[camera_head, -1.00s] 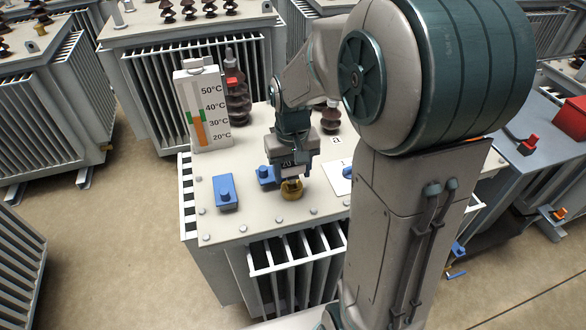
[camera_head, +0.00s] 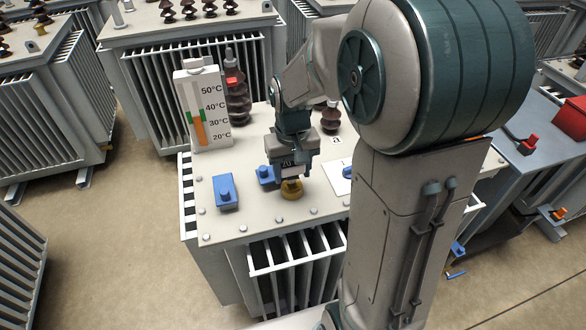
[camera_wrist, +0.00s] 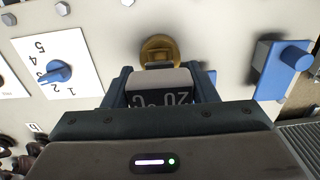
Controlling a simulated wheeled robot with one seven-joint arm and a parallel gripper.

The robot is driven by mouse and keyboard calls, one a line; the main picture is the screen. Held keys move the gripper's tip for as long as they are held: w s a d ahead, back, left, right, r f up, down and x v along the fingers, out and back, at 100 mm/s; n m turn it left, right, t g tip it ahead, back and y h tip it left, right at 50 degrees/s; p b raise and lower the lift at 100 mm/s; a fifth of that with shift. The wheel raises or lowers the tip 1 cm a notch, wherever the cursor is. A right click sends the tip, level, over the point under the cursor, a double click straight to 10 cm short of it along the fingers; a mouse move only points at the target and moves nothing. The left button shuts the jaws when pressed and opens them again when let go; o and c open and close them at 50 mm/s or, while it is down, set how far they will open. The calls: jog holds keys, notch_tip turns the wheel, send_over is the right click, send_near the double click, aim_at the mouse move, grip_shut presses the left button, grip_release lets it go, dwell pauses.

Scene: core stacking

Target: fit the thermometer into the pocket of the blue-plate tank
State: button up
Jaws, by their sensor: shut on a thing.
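My gripper (camera_head: 291,170) is shut on the thermometer (camera_wrist: 160,90), a small dark block with "20 °C" lettering and a light grey end. It is over the top of the blue-plate tank (camera_head: 240,222). The brass pocket (camera_head: 291,192) is a round fitting on that top, directly under the thermometer. In the wrist view the pocket (camera_wrist: 158,46) shows just beyond the thermometer's grey end, which covers part of it. The thermometer's lower end meets the pocket in the picture. I cannot tell whether it is inside or just above.
A blue block with a knob (camera_head: 225,191) and another blue fitting (camera_head: 265,175) stand left of the pocket. A numbered dial plate (camera_wrist: 62,68) lies on the other side. A tall temperature board (camera_head: 205,110) and brown insulators (camera_head: 238,100) stand behind. Other tanks surround this one.

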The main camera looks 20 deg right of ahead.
aim_at(292, 179)
jog(key=shift+f+b, duration=1.15)
jog(key=shift+f, duration=0.4)
jog(key=o, duration=1.1)
notch_tip(292, 179, up, 14)
jog(key=shift+f+p, duration=0.1)
jog(key=shift+p, duration=0.4)
jog(key=s+f+t, duration=0.1)
jog(key=s, duration=0.3)
jog(key=s+f+t+p, duration=0.1)
jog(key=s, duration=0.4)
jog(key=s+f+p, duration=0.1)
jog(key=s, duration=0.3)
jog(key=shift+s+t, duration=0.25)
jog(key=shift+t, duration=0.15)
